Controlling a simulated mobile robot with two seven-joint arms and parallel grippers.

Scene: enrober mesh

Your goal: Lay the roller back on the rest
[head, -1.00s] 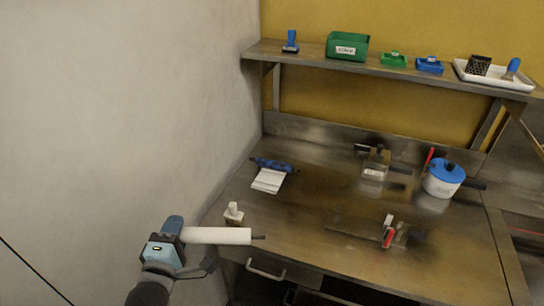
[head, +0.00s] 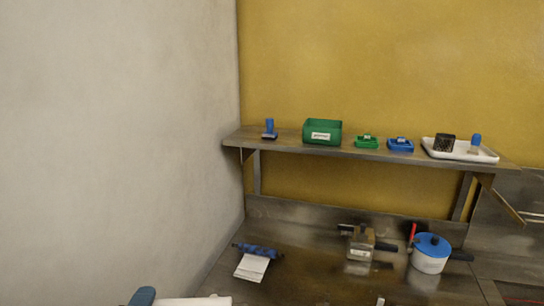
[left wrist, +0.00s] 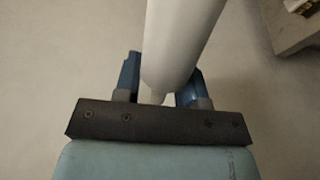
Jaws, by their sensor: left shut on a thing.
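The white roller (left wrist: 180,40) is gripped in my left gripper (left wrist: 160,72), between its two blue fingers in the left wrist view. It extends up and away from the jaws there. In the head view only the top of the roller (head: 196,301) and a blue part of the gripper show at the bottom edge, lower left of the bench things. I cannot pick out the rest for certain in these frames. My right gripper is not in view.
On the steel bench are a blue roll with a white sheet (head: 252,267), a metal box (head: 361,244) and a blue-lidded pot (head: 430,260). Above, a shelf (head: 290,146) holds a green bin (head: 322,132), small trays and a white tray (head: 435,151). A wall stands at left.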

